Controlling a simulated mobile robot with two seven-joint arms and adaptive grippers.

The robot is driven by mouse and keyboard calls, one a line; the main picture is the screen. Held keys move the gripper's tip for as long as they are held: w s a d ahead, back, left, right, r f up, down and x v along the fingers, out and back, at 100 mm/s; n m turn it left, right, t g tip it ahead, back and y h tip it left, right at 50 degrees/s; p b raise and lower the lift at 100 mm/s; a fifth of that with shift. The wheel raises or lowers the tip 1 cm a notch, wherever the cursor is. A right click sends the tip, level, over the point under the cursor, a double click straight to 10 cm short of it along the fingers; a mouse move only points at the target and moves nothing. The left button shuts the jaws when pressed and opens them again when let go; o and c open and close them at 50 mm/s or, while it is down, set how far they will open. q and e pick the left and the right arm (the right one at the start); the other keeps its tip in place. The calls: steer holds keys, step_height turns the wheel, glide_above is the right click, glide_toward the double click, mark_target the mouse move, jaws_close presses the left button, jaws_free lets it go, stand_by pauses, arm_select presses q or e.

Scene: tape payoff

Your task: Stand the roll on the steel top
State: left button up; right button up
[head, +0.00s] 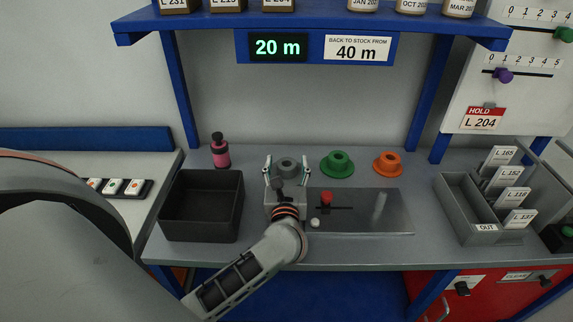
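A flat steel top (395,222) lies on the bench right of my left gripper. It bears a red knob (326,198) beside a dark slot, a small white knob (314,223) and a pale upright post (379,207). My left gripper (287,168) is left of the steel top, its fingers spread. A grey round flanged piece (288,163) shows between the fingertips, with a gap visible on each side. I cannot tell whether this piece is the roll; no other tape roll is plain to see. My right gripper is not in view.
A green flanged piece (338,163) and an orange one (387,163) stand behind the steel top. A black bin (202,235) and pink bottle (220,151) are left. A grey card tray (455,205) is right. A blue shelf (310,27) hangs above.

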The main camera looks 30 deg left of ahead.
arm_select(q)
steer(key=shift+s+d+f, duration=0.1)
steer(key=shift+s+f, duration=0.05)
steer(key=shift+f, duration=0.55)
steer(key=shift+r+p, duration=0.45)
steer(key=shift+d+r, duration=0.15)
steer(key=v, duration=0.3)
steer(key=b+v, duration=0.1)
steer(key=v, duration=0.7)
steer(key=shift+s+r, duration=0.3)
